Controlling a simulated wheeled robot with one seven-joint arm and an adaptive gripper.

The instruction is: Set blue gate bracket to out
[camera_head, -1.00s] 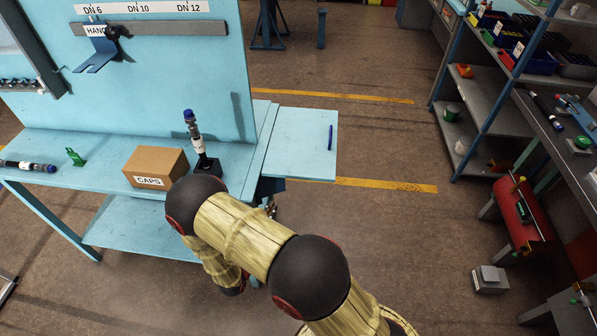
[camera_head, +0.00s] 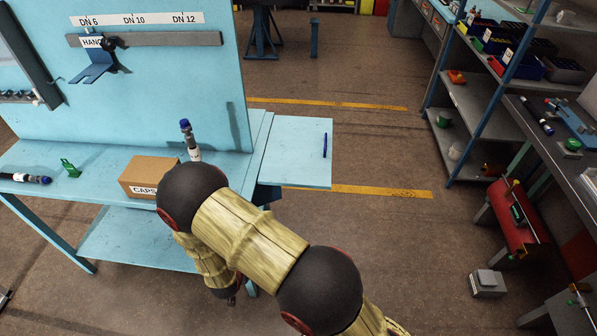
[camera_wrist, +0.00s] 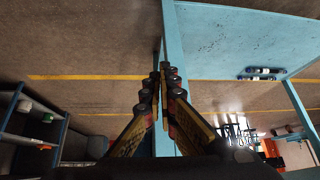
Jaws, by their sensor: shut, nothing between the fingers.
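The blue bracket (camera_head: 97,68) hangs on the grey rail (camera_head: 175,40) of the upright light-blue panel, below the DN 6 mark. A white label, partly readable as "HANG", and a black knob sit at its top. Its blue plate sticks out below the rail. My gripper (camera_wrist: 164,72) shows in the wrist view with its fingers together and empty. It is beside a light-blue bench edge, away from the bracket. In the head view my arm covers the bench's front right, and the fingertips cannot be made out. The bracket is not recognisable in the wrist view.
A cardboard box marked CAPS (camera_head: 145,176), an upright blue-capped hose (camera_head: 190,140) and a green clip (camera_head: 70,168) stand on the bench. A side shelf (camera_head: 295,155) holds a blue pen-like item (camera_head: 325,145). Open floor lies right, before the shelving (camera_head: 470,100).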

